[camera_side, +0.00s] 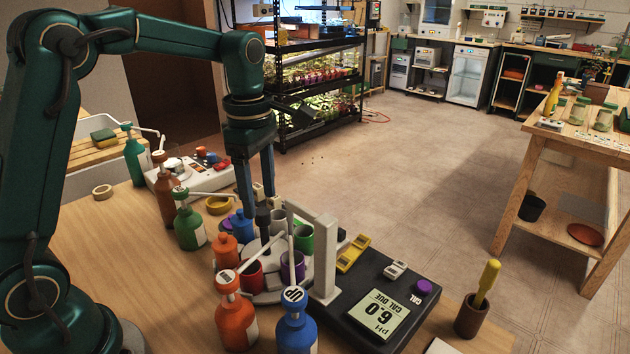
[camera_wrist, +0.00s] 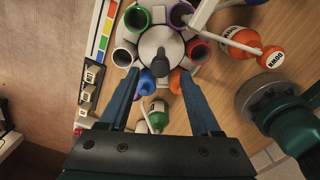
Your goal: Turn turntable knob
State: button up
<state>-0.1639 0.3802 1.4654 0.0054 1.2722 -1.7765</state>
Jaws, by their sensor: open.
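The turntable (camera_side: 268,297) is a pale round carousel holding several coloured cups on the wooden bench. Its dark knob (camera_side: 263,216) stands up at the centre. In the wrist view the dark knob (camera_wrist: 165,57) sits on a silver hub (camera_wrist: 147,44). My gripper (camera_side: 257,202) is open, pointing down over the turntable, with its two blue fingers apart near the knob. In the wrist view my gripper (camera_wrist: 160,71) has a fingertip on either side, and the knob shows between and just beyond them. I cannot tell whether either finger touches it.
An orange bottle (camera_side: 236,320) and a blue bottle (camera_side: 296,330) stand close in front of the turntable. A white post (camera_side: 325,258) and a pH meter (camera_side: 375,312) are at its right. Green bottles (camera_side: 188,226) stand to its left.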

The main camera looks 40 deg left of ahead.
aim_at(261, 211)
jog(key=shift+f, duration=1.65)
jog(key=shift+c, duration=0.2)
grip_shut()
